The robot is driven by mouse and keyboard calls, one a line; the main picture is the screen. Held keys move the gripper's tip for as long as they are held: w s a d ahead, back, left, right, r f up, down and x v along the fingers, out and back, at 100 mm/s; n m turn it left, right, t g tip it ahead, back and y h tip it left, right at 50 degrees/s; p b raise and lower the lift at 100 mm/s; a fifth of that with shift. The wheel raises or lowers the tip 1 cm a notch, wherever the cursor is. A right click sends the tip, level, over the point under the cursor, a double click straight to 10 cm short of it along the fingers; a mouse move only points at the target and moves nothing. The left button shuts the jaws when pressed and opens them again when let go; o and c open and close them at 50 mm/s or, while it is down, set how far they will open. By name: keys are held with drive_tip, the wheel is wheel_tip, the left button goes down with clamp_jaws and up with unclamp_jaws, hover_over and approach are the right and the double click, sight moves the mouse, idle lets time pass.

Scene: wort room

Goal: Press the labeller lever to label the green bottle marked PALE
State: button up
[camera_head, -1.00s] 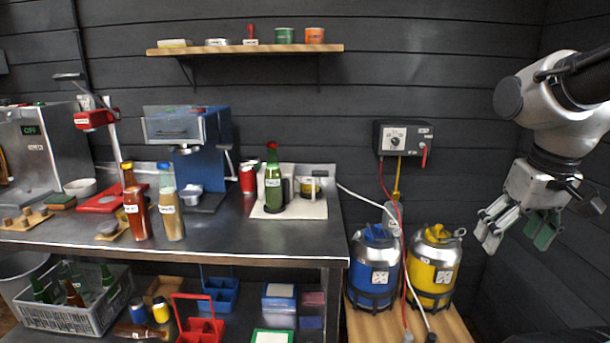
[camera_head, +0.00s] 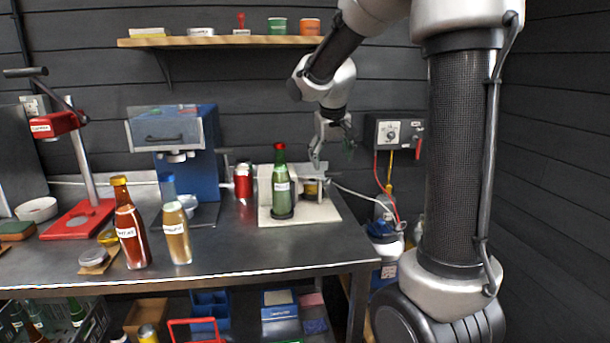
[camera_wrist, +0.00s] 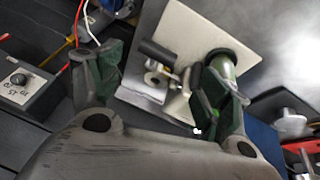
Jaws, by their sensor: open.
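The green bottle (camera_head: 280,187), with a red cap and a white label patch whose text I cannot read, stands upright on a dark round rest on the labeller's pale base plate (camera_head: 322,212). In the wrist view the bottle (camera_wrist: 223,68) is partly behind the right finger. A dark cylinder (camera_wrist: 156,50), perhaps the lever's grip, sticks out of the labeller between the fingers in that picture. My gripper (camera_head: 332,158) is open and empty, above and right of the bottle near the labeller's right side. Both fingers also show in the wrist view (camera_wrist: 158,88). Contact with the labeller cannot be told.
A red can (camera_head: 243,181) and a blue machine (camera_head: 188,150) stand left of the labeller. A red-brown bottle (camera_head: 130,225) and an amber bottle (camera_head: 176,228) stand at the front left. A control box (camera_head: 393,133) is on the wall at right. The bench front (camera_head: 270,250) is clear.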

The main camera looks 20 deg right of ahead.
sight(332, 175)
drive_tip(key=x, duration=0.7)
drive_tip(key=shift+d+f, duration=0.2)
drive_tip(key=shift+f, duration=0.15)
drive_tip(key=c, duration=1.3)
drive_tip(key=f, duration=0.1)
drive_tip(key=s+f, duration=0.1)
drive_tip(key=f, duration=0.2)
drive_tip(key=shift+s+a, duration=0.25)
drive_tip(key=shift+s, duration=0.1)
drive_tip(key=shift+f, duration=1.5)
drive_tip(key=shift+a, duration=0.1)
